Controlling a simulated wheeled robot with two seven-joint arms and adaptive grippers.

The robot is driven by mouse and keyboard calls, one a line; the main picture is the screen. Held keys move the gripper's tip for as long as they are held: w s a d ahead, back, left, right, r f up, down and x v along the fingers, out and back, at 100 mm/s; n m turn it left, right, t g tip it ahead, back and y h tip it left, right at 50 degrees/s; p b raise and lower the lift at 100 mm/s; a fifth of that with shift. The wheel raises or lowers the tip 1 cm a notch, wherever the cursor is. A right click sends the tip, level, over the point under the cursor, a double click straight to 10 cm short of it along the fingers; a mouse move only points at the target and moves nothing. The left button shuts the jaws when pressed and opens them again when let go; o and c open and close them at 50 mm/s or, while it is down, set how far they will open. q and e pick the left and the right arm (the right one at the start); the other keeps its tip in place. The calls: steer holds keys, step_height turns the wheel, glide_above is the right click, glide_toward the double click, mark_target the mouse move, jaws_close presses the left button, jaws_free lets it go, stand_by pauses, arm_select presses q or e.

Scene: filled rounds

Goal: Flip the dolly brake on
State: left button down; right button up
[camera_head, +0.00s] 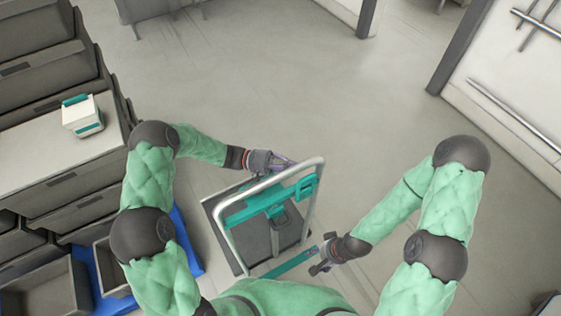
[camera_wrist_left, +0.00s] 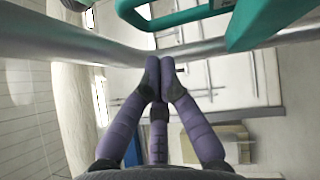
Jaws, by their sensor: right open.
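The dolly (camera_head: 237,216) stands on the floor in front of me, with a dark platform, a pale tubular handle frame (camera_head: 318,172) and a teal crossbar (camera_head: 250,207). A teal bracket (camera_head: 306,188) sits at the frame's right side. A teal bar (camera_head: 290,264) lies low near the front. I cannot tell which teal part is the brake. My left gripper (camera_head: 287,163) is at the handle's top; in the left wrist view its fingertips (camera_wrist_left: 160,72) meet in front of the tube (camera_wrist_left: 60,40), contact unclear. My right gripper (camera_head: 321,263) is open and empty, beside the low teal bar's right end.
A grey drawer cabinet (camera_head: 60,145) stands at the left with a white and teal box (camera_head: 82,115) on top. Grey bins (camera_head: 45,285) and a blue base (camera_head: 188,245) lie below it. A wall with rails (camera_head: 510,115) is at the right. The floor (camera_head: 270,80) beyond the dolly is clear.

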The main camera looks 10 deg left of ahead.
mark_target(311, 175)
arm_select(q)
steer(key=shift+s+d+r, duration=0.15)
steer(key=shift+s+d, duration=0.2)
steer(key=shift+s, duration=0.2)
steer(key=shift+s+d+r, duration=0.15)
steer(key=shift+s+d, duration=0.2)
steer(key=shift+s, duration=0.15)
steer(key=shift+s+d+r+m+y+p, duration=0.3)
steer(key=shift+s+m+y, duration=0.1)
steer(key=shift+m, duration=0.1)
steer(key=shift+s+d, duration=0.1)
steer(key=shift+s, duration=0.1)
steer(key=shift+f, duration=0.1)
steer(key=w+a, duration=0.2)
steer(key=a, duration=1)
steer(key=shift+f, duration=0.3)
